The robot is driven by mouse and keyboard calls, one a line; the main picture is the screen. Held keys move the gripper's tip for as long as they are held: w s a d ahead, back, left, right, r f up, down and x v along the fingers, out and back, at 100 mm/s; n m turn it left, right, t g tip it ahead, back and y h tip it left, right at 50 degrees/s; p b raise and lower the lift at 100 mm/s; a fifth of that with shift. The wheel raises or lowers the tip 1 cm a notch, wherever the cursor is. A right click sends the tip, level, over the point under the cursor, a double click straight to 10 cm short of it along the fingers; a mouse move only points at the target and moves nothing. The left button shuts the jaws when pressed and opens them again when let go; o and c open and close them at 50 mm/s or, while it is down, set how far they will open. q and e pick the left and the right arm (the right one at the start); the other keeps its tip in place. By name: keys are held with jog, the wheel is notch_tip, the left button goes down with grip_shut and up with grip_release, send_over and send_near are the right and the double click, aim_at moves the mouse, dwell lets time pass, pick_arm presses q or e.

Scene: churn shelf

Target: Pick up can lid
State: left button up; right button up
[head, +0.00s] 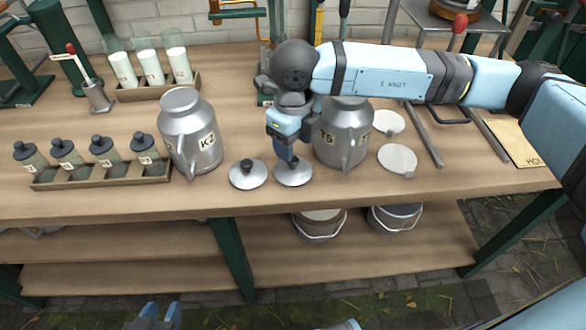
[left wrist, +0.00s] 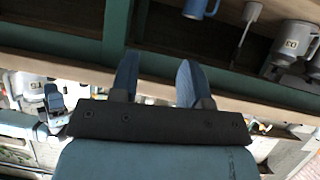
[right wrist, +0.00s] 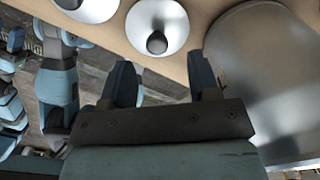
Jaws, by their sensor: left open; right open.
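Two round metal can lids with dark knobs lie on the bench between the cans: the left lid (head: 248,175) and the right lid (head: 293,173). They also show in the right wrist view, the right lid (right wrist: 160,20) near the fingers and the left lid (right wrist: 88,8) at the top edge. My right gripper (head: 287,160) points down just above the right lid, with its fingers apart and nothing between them in the right wrist view (right wrist: 161,80). My left gripper (head: 160,315) is open and empty in front of the bench, low in the head view.
Milk can K2 (head: 191,135) stands left of the lids; can T5 (head: 342,148) stands close right of my right gripper. Two pale discs (head: 397,160) lie farther right. A wooden rack of small jars (head: 100,178) is at left. Pails (head: 320,227) sit on the lower shelf.

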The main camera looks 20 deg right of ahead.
aim_at(293, 166)
notch_tip(293, 166, down, 5)
jog(key=shift+a+r+b, duration=0.15)
jog(key=shift+b, duration=0.2)
jog(key=shift+f, duration=0.2)
jog(key=c, duration=1)
pick_arm(q)
jog(key=shift+d, duration=0.1)
pick_arm(e)
jog(key=shift+r, duration=0.15)
